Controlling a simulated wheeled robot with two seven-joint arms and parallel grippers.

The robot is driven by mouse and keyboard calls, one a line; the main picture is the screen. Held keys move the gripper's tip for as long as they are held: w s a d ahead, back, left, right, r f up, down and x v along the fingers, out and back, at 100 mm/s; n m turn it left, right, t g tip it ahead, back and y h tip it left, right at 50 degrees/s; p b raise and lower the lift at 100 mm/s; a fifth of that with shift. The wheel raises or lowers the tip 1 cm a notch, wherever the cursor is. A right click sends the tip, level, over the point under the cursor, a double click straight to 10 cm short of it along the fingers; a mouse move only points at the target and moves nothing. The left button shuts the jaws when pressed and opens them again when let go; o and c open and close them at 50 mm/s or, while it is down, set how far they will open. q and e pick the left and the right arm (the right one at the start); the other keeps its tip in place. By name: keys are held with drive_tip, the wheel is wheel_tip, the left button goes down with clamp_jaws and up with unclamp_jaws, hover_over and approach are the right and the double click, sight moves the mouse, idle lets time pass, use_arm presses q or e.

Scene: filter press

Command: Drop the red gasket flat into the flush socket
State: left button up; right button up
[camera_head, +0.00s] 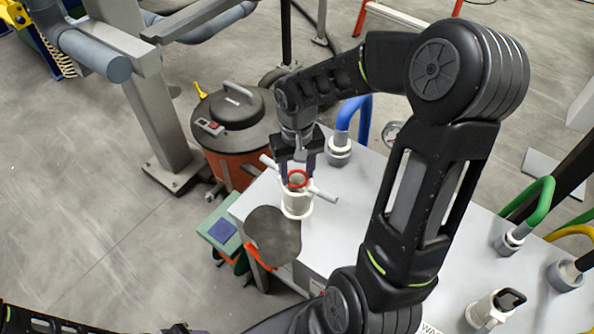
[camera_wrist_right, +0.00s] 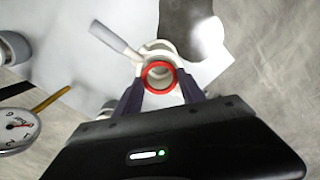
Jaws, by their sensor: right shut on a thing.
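The red gasket (camera_head: 305,181) is a thin ring held between the two dark fingers of my right gripper (camera_head: 298,172). It sits above a white round fitting (camera_head: 297,207) with side handles, at the left end of the grey table. In the right wrist view, the gasket (camera_wrist_right: 176,77) shows as a red ring between my fingertips (camera_wrist_right: 160,80). The pale opening of the white fitting (camera_wrist_right: 157,50) shows through and behind it. I cannot tell whether the gasket touches the fitting. My left gripper does not show clearly.
A dark round plate (camera_head: 272,235) lies beside the fitting at the table edge. A blue pipe (camera_head: 351,112) rises behind my gripper, and a green pipe (camera_head: 540,203) stands at right. An orange drum with a dark lid (camera_head: 228,118) stands left. A gauge (camera_wrist_right: 18,130) shows in the wrist view.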

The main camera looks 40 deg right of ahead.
drive_tip(key=o, duration=0.8)
drive_tip(key=shift+o, duration=0.2)
drive_tip(key=shift+r, duration=0.15)
wheel_tip(320, 180, up, 8)
drive_tip(key=shift+f, duration=0.2)
idle(0.4)
